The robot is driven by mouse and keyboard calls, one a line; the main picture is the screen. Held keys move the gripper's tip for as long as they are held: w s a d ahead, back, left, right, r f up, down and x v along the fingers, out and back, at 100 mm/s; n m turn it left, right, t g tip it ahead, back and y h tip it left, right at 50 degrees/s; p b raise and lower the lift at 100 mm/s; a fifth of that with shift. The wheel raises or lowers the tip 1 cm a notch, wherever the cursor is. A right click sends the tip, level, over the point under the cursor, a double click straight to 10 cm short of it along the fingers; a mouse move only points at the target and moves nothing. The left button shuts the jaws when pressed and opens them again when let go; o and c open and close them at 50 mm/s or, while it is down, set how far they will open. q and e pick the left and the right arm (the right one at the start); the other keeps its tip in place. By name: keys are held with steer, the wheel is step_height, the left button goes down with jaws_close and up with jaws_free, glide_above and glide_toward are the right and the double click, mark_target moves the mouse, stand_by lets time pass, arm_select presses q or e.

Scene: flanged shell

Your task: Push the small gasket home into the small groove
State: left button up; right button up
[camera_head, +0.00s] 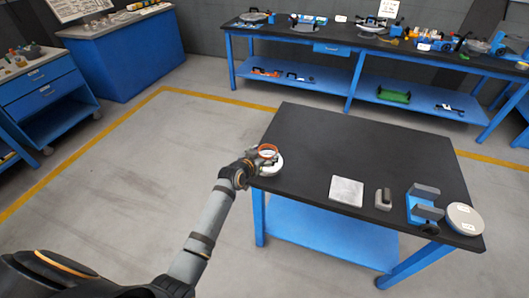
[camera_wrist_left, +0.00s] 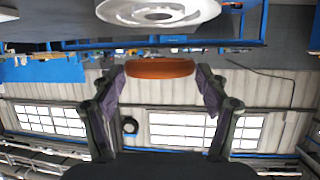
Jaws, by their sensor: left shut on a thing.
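The small gasket is an orange ring (camera_head: 268,149) at the left edge of the near table in the head view. My left gripper (camera_head: 259,156) is shut on it. In the left wrist view the gasket (camera_wrist_left: 160,68) shows edge-on between the two fingers. The flanged shell (camera_head: 272,168) is a pale round part on the table's left end, just below the gasket. In the left wrist view the shell (camera_wrist_left: 158,10) is at the top, cut by the frame, with a visible gap to the gasket. I cannot make out the small groove. My right gripper is out of view.
On the dark near table (camera_head: 330,140) stand a silver plate (camera_head: 346,190), a small grey block (camera_head: 383,200), a blue fixture (camera_head: 420,205) and a round labelled disc (camera_head: 465,219). The table's middle and back are clear. A cluttered bench (camera_head: 340,37) stands behind.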

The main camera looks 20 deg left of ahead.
arm_select(q)
step_height(320, 180, down, 2)
steer(key=shift+f+b, duration=0.15)
steer(key=shift+b, duration=0.5)
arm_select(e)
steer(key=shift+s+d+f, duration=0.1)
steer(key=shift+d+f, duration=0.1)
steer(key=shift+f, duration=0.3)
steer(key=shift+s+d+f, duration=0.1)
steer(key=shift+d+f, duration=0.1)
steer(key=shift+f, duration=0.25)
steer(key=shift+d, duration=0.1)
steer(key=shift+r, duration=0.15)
arm_select(q)
steer(key=shift+p, duration=0.4)
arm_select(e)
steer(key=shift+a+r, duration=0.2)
arm_select(q)
steer(key=shift+f+b, duration=1.2)
steer(key=shift+f, duration=0.25)
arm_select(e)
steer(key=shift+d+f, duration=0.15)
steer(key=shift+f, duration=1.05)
arm_select(q)
steer(key=o, duration=1.4)
steer(key=shift+s+f, duration=0.1)
